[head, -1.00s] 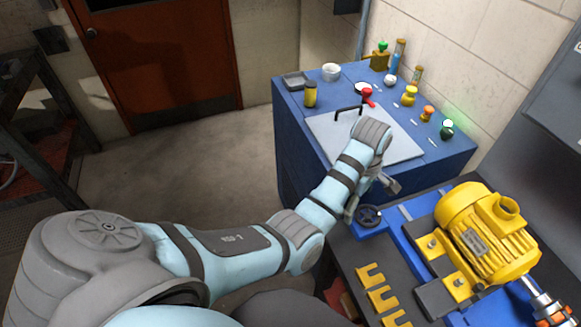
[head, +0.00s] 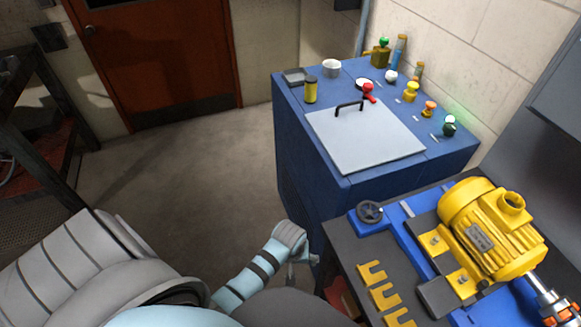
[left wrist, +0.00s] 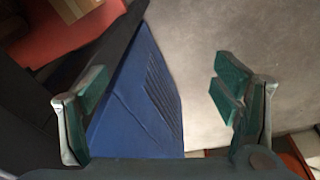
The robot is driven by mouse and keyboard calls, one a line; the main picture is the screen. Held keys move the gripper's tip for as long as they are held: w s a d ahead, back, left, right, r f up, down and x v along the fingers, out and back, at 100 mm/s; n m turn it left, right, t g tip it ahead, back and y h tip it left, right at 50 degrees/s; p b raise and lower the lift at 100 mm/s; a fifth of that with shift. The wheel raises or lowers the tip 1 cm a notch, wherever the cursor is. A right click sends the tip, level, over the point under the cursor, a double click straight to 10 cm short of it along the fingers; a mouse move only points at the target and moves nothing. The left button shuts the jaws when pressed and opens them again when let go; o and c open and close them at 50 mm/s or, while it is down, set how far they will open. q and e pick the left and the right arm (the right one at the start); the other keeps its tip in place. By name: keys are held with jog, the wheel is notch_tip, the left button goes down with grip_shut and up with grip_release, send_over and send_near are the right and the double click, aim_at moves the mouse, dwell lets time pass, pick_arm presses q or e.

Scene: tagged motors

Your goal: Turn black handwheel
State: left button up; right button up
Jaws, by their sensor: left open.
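The black handwheel (head: 369,211) sits at the left end of the blue bed (head: 395,217) that carries the yellow motor (head: 485,235). Nothing touches the wheel. My left gripper (left wrist: 160,100) is open and empty in the left wrist view, its green-padded fingers wide apart. In the head view the left wrist is low, beside the bench's left edge, below and left of the handwheel. Its fingers are largely hidden there. My right gripper is not in view.
A blue cabinet (head: 310,185) with a grey lid (head: 370,145), cups and coloured knobs stands behind the bench. Yellow forked plates (head: 380,297) lie on the dark benchtop. Open floor (head: 200,165) lies to the left. A red door (head: 160,60) is at the back.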

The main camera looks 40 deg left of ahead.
pick_arm(q)
jog(key=shift+s+a+f+m, duration=0.15)
jog(key=shift+s+f, duration=0.2)
jog(key=shift+f, duration=0.35)
jog(key=shift+s+f+m, duration=0.15)
jog(key=shift+s+f, duration=0.2)
jog(key=shift+f, duration=0.35)
